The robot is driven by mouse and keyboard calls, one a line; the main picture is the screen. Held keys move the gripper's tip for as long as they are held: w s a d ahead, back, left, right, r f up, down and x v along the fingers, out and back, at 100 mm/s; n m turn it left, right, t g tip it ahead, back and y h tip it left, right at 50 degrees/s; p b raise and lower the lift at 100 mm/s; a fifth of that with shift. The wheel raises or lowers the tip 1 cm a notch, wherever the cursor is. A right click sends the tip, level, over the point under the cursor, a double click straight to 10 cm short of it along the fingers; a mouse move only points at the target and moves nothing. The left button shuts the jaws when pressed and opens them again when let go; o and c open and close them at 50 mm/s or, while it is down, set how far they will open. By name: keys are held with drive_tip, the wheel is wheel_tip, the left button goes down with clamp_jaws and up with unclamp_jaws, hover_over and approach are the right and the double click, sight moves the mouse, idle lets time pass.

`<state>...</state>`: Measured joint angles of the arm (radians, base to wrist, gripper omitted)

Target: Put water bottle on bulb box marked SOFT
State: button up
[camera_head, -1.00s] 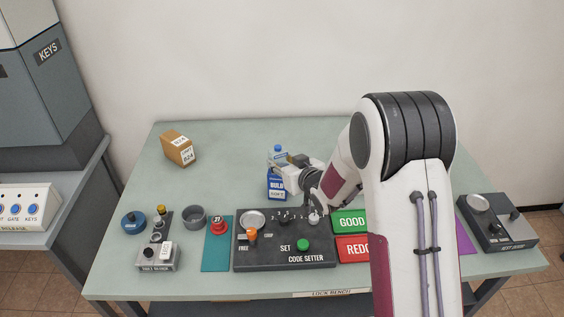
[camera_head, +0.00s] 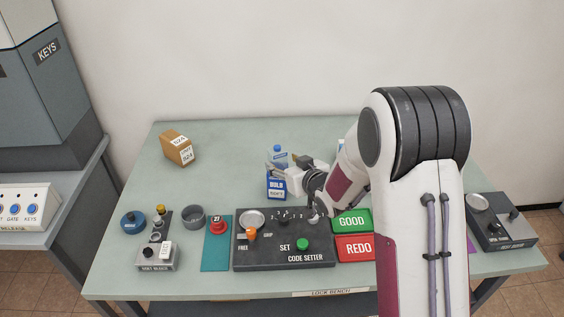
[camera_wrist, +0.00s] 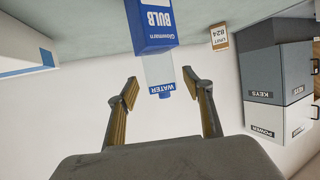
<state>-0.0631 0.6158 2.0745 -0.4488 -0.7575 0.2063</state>
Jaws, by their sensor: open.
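The clear water bottle (camera_head: 277,153) with a blue cap stands upright at the blue and white bulb box marked SOFT (camera_head: 277,186). In the upside-down wrist view, the bottle (camera_wrist: 159,72) appears to rest on the top of the bulb box (camera_wrist: 152,22), its cap pointing away from it. My gripper (camera_head: 298,167) is just right of the bottle. In the wrist view my gripper (camera_wrist: 160,80) is open, with one finger out to each side of the bottle and clear gaps. The gripper partly hides the bottle's lower part in the head view.
The code setter (camera_head: 284,241) lies in front of the box, with the green GOOD mat (camera_head: 351,219) and red REDO mat (camera_head: 354,248) beside it. A brown carton (camera_head: 178,149) stands at the back left. Another box (camera_wrist: 28,62) shows in the wrist view.

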drive_tip(key=v, duration=1)
drive_tip(key=shift+d, duration=0.1)
idle(0.7)
drive_tip(key=s+d+r+m+g+h, duration=0.1)
drive_tip(key=s+d+r+m+h, duration=0.15)
drive_tip(key=s+d+r, duration=0.35)
drive_tip(key=s+d+r+m+g+h, duration=0.1)
drive_tip(key=s+d+r+g+h, duration=0.2)
drive_tip(key=s, duration=0.5)
drive_tip(key=s+r+g, duration=0.1)
drive_tip(key=s+g, duration=0.1)
drive_tip(key=s, duration=1.9)
drive_tip(key=shift+s+a+r+m+g, duration=0.2)
drive_tip(key=shift+s+r+m+g, duration=0.15)
drive_tip(key=shift+s+m+g, duration=0.1)
